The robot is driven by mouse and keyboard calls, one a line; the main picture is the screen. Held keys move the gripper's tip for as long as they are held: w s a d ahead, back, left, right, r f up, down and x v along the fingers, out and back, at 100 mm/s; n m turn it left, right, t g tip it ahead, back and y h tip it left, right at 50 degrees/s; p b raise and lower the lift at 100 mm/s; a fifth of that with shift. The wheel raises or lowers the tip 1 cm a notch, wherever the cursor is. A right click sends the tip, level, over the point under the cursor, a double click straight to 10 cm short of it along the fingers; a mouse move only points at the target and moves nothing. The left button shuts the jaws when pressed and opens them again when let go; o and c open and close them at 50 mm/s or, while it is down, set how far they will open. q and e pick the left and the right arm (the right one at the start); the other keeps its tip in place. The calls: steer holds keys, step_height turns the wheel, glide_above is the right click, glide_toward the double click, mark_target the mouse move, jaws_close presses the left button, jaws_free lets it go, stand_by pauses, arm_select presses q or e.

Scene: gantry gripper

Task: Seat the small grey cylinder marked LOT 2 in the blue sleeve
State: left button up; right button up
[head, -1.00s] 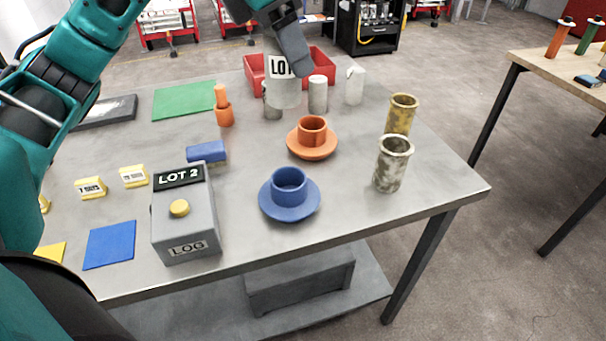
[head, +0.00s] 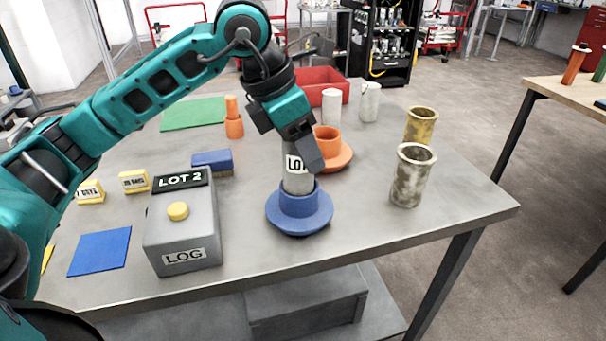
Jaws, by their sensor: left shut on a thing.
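The small grey cylinder (head: 296,177) with a white label, of which "LO" shows, stands upright at the mouth of the blue sleeve (head: 299,203). Its lower end is hidden by the sleeve wall, so I cannot tell how deep it sits. The blue sleeve rises from a round blue base on the table. My left gripper (head: 305,150) is shut on the upper part of the cylinder, from above; its fingers hide part of the label. My right gripper is not in view.
An orange sleeve (head: 327,138) stands just behind. A grey box (head: 184,237) marked LOT 2 and LOG is to the left. Two stained cups (head: 410,178) (head: 420,126) stand to the right. Pale cylinders (head: 331,107) and a red bin (head: 320,84) are behind. The front right table is clear.

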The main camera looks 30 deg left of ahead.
mark_target(303, 168)
arm_select(q)
step_height(303, 168, down, 4)
steer(key=b, duration=0.2)
steer(key=shift+r+b, duration=0.1)
steer(key=shift+b, duration=0.3)
steer(key=shift+f, duration=0.2)
steer(key=o, duration=1.4)
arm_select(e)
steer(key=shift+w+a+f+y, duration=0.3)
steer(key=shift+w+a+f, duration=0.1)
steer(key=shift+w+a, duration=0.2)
